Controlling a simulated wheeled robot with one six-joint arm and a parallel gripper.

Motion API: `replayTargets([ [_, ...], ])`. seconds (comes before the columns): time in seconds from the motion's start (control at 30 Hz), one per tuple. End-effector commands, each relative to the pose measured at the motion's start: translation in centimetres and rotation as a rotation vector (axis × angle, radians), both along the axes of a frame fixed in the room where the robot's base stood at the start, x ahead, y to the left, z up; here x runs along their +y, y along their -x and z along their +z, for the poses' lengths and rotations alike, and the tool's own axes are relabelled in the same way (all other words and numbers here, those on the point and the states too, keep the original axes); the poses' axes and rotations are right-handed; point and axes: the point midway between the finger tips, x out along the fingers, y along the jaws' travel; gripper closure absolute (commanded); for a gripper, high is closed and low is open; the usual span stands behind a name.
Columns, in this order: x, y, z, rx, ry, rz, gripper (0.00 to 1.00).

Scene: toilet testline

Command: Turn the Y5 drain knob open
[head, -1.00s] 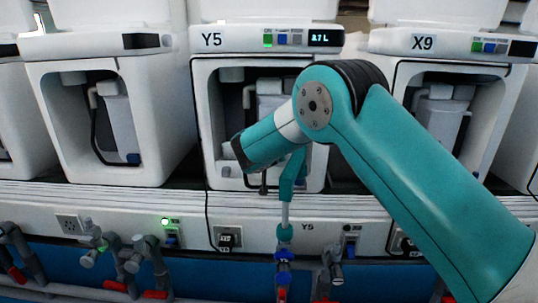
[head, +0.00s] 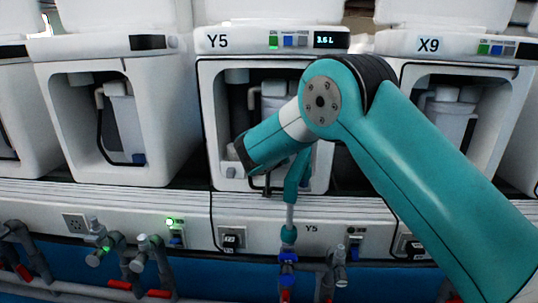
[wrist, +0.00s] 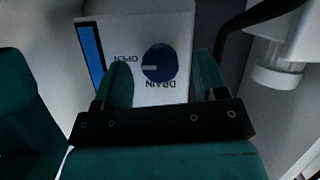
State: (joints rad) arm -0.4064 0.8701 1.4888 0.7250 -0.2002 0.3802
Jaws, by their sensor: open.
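The Y5 unit (head: 204,120) stands in the middle of the head view, with my arm in front of its open bay. The drain knob (wrist: 159,63) is round and blue, on a white panel (wrist: 184,93) in the wrist view. Its white mark points left, close to the word OPEN, which appears upside down like the word DRAIN. My gripper (wrist: 162,66) is open, with one finger on each side of the knob. I see gaps beside the knob, but cannot tell contact in depth. My arm hides the knob in the head view.
A blue vertical strip (wrist: 90,58) is left of the knob; a pale pipe fitting (wrist: 280,62) and dark hose are right. The Y5 display (head: 325,40) seems to read 3.6 L. Unit X9 (head: 452,45) stands right. Pipes with red handles (head: 159,293) run below.

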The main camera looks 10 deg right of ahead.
Motion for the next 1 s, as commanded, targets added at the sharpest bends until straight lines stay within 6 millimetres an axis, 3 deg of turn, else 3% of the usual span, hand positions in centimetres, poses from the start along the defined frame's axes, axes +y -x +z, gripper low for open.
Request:
replayTargets([
  [0.4,3.6,8.8,4.3,-0.002,0.001,0.006,0.34],
  [0.6,5.0,12.2,5.6,-0.003,0.001,0.007,0.34],
  [0.8,5.5,13.7,6.2,-0.002,0.001,0.004,0.34],
  [1.0,5.5,13.9,6.2,-0.003,-0.001,0.002,0.34],
])
